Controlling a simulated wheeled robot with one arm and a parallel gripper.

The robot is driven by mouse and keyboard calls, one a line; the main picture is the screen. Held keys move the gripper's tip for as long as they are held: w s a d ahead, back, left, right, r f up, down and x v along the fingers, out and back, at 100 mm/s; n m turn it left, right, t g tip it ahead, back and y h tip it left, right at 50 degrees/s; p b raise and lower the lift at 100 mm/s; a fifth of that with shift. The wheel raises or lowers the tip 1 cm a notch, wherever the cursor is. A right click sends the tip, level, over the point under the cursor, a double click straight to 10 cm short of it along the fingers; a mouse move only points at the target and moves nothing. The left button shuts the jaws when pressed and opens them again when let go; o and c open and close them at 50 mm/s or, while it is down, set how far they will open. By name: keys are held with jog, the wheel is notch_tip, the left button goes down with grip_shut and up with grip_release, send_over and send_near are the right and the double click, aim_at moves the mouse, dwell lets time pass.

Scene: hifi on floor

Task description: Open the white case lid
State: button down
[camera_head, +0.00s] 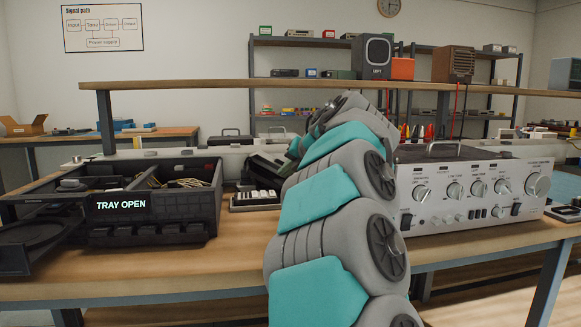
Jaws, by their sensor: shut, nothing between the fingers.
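A silver-white hi-fi case (475,190) with knobs on its front stands on the right of the workbench. Its dark top (425,153) lies flat, with a metal handle (443,147) on it. A long, low whitish body (225,153) also runs behind the black tray unit; I cannot tell whether it is a case with a lid. My arm rises through the middle and hides the left end of the silver-white case. My gripper (262,170), dark and small, points down left of the arm, apart from the silver-white case. It is shut and empty, its fingertips partly hidden.
A black tray unit (150,212) labelled "TRAY OPEN" fills the bench's left side, holding cables. A small keyed device (254,200) lies below my gripper. A wooden shelf (210,85) crosses above the bench, carrying a speaker (371,57) and a brown box (453,65).

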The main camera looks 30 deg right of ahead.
aim_at(281, 165)
jog(key=x, duration=0.7)
jog(key=shift+w+d+r+p, duration=0.2)
jog(key=shift+d+r, duration=0.1)
jog(key=shift+r, duration=0.15)
jog(key=shift+w+d+r+p, duration=0.15)
jog(key=shift+d+r, duration=0.1)
jog(key=shift+r, duration=0.2)
jog(key=shift+w+d+r, duration=0.1)
jog(key=shift+d+r, duration=0.5)
jog(key=shift+r, duration=0.15)
jog(key=shift+r, duration=0.1)
